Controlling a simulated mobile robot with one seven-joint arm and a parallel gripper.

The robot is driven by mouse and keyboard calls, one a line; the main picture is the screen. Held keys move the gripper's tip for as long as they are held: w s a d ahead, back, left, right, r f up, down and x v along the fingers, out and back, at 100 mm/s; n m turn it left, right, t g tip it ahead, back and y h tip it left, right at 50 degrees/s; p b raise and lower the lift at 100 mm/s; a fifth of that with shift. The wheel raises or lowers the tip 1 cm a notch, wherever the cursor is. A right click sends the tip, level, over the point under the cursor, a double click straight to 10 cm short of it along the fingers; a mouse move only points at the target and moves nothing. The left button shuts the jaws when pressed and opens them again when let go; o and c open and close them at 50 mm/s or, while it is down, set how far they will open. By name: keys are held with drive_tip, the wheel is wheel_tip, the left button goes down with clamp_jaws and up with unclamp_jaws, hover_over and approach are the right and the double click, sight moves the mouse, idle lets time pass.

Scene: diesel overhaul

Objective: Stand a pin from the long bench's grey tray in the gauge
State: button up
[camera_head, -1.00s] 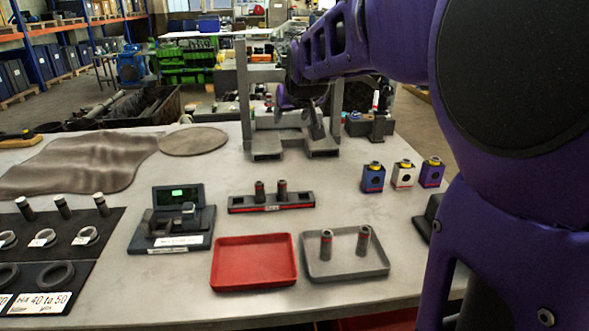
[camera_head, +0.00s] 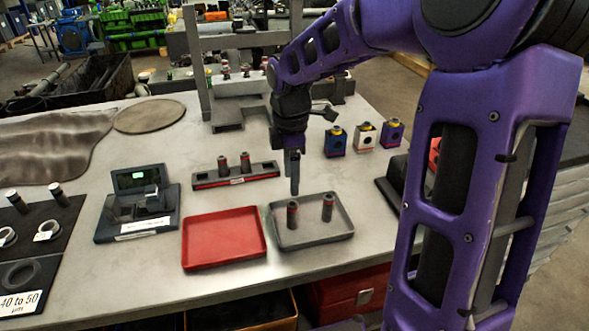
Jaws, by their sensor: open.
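The grey tray (camera_head: 312,240) stands near the front of the bench. Two dark pins with reddish bands stand upright in it, a left pin (camera_head: 292,214) and a right pin (camera_head: 328,207). The gauge (camera_head: 138,214), a dark device with a lit green display, stands at the left with its measuring part empty. My gripper (camera_head: 294,188) points down just above and behind the left pin, seen nearly edge-on. It is open and holds nothing; whether its fingers touch the pin cannot be told.
A red tray (camera_head: 222,262) lies empty between gauge and grey tray. A dark rack (camera_head: 258,178) holds two pins behind. Blue, white and purple blocks (camera_head: 365,139) stand at the back right. A metal frame (camera_head: 200,80) rises behind my arm.

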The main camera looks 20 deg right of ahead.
sight(292, 204)
drive_tip(key=shift+s+f, duration=0.15)
wheel_tip(292, 204, down, 6)
drive_tip(key=b, duration=0.6)
drive_tip(key=shift+f+b, duration=0.5)
drive_tip(key=shift+f, duration=0.85)
clamp_jaws()
drive_tip(key=shift+r, duration=0.1)
drive_tip(key=shift+r+p, duration=2.65)
drive_tip(key=shift+p, duration=0.15)
